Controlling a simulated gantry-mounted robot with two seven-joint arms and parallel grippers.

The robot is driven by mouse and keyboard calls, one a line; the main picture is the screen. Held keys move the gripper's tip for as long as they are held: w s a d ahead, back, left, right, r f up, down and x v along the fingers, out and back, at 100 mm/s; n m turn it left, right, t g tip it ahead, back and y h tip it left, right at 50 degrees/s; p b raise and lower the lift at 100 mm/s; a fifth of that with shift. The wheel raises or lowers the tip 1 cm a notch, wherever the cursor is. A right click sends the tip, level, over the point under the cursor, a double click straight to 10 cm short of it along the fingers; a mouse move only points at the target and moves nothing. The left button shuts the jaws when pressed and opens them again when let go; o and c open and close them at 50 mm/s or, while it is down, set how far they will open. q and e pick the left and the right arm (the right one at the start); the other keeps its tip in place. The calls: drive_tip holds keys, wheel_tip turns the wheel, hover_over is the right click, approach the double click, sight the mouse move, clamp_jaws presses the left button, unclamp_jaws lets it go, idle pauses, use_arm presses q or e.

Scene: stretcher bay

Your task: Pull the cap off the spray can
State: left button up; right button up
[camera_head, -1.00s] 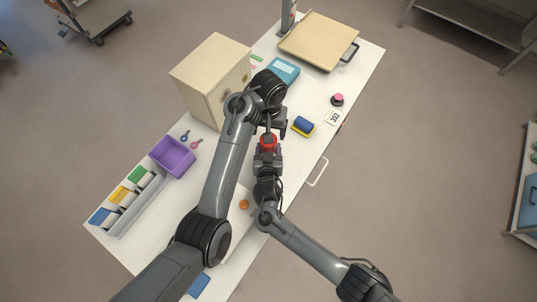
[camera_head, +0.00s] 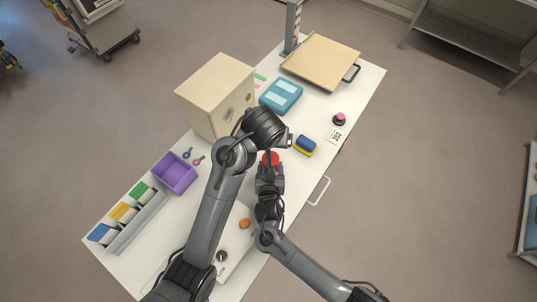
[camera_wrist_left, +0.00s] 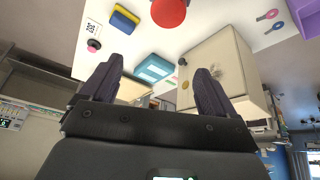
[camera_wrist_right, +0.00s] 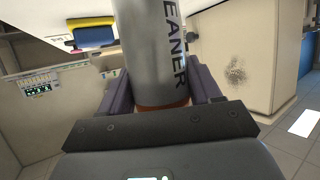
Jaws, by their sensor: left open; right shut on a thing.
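The silver spray can (camera_wrist_right: 158,45), with dark lettering, stands between the fingers of my right gripper (camera_wrist_right: 165,100), which is shut on it. The red cap (camera_head: 269,157) shows just beyond the right gripper (camera_head: 269,172) in the head view, at the can's top end. The cap also shows at the top edge of the left wrist view (camera_wrist_left: 168,11). My left gripper (camera_wrist_left: 153,85) is open, with nothing between its fingers. In the head view its arm folds over close to the cap, and its fingers are mostly hidden.
A beige cabinet (camera_head: 212,90) stands behind the left arm. A purple bin (camera_head: 174,174) and grey rack (camera_head: 135,222) are at left. A blue-yellow sponge (camera_head: 305,146), pink-topped item (camera_head: 339,118), blue box (camera_head: 281,96) and wooden tray (camera_head: 320,60) lie beyond. An orange round item (camera_head: 244,223) is nearer.

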sight(275, 157)
use_arm(q)
drive_tip(key=shift+g, duration=0.3)
drive_tip(key=f, duration=0.5)
drive_tip(key=w+f, duration=0.1)
drive_tip(key=f, duration=0.9)
drive_tip(key=shift+w, duration=0.3)
drive_tip(key=shift+c, duration=0.3)
drive_tip(key=shift+r, duration=0.1)
drive_tip(key=c, duration=1.2)
drive_tip(key=shift+o, duration=0.2)
drive_tip(key=shift+r, duration=0.25)
drive_tip(key=shift+r, duration=0.85)
